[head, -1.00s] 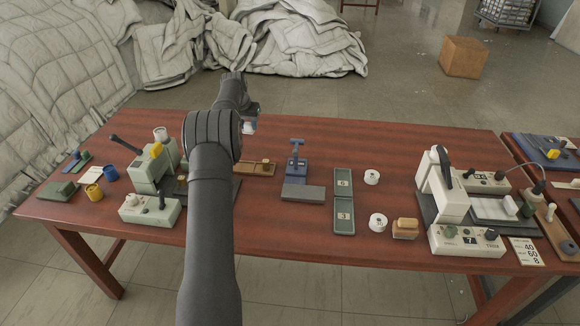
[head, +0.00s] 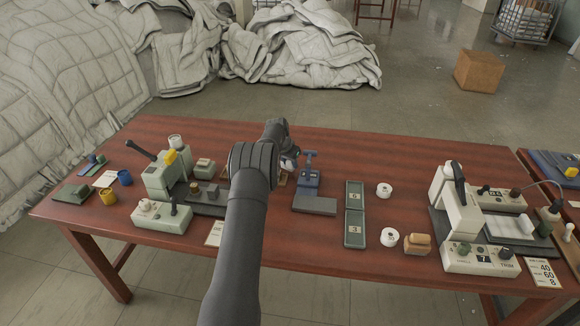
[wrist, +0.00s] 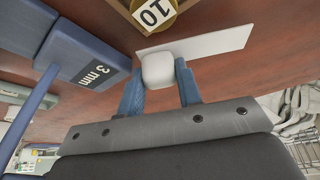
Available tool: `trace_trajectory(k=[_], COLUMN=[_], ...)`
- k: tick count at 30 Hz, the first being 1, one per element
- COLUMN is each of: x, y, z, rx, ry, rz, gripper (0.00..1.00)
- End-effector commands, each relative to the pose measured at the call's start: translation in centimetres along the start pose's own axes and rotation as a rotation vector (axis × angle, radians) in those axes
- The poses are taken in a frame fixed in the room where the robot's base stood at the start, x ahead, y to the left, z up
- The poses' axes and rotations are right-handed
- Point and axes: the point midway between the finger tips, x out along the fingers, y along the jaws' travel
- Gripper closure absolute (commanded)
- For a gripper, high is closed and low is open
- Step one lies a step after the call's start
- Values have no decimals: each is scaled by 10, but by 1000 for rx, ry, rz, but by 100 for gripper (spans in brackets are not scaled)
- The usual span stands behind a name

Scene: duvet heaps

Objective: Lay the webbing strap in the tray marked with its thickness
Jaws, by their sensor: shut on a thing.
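My gripper (wrist: 160,82) has blue fingers shut on a small white rounded piece (wrist: 158,69), which looks like the webbing strap. A flat white strip (wrist: 205,43) extends behind it; I cannot tell whether it is part of the same piece. In the head view my gripper (head: 289,160) is left of the blue stand (head: 308,180), mostly hidden by my arm. The stand's block, labelled "3 mm" (wrist: 95,72), shows left of the fingers in the wrist view. Two green trays lie right of the stand: the far one looks marked 5 (head: 355,195), the near one 3 (head: 354,229).
Two white rolls (head: 384,189) (head: 389,237) and a tan block (head: 417,244) lie right of the trays. A cream machine (head: 448,200) stands farther right, a green one (head: 162,175) on the left.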

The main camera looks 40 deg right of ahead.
Motion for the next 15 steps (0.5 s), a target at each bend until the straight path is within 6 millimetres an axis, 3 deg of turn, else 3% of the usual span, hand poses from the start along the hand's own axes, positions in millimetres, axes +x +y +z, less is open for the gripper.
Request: trace_trajectory(k=[4,14,15], x=[18,20,21], y=[0,0,0], z=[8,9,9], rx=[-1,0,0], ry=[-1,-1,-1], rz=[0,0,0], gripper=[93,93,64])
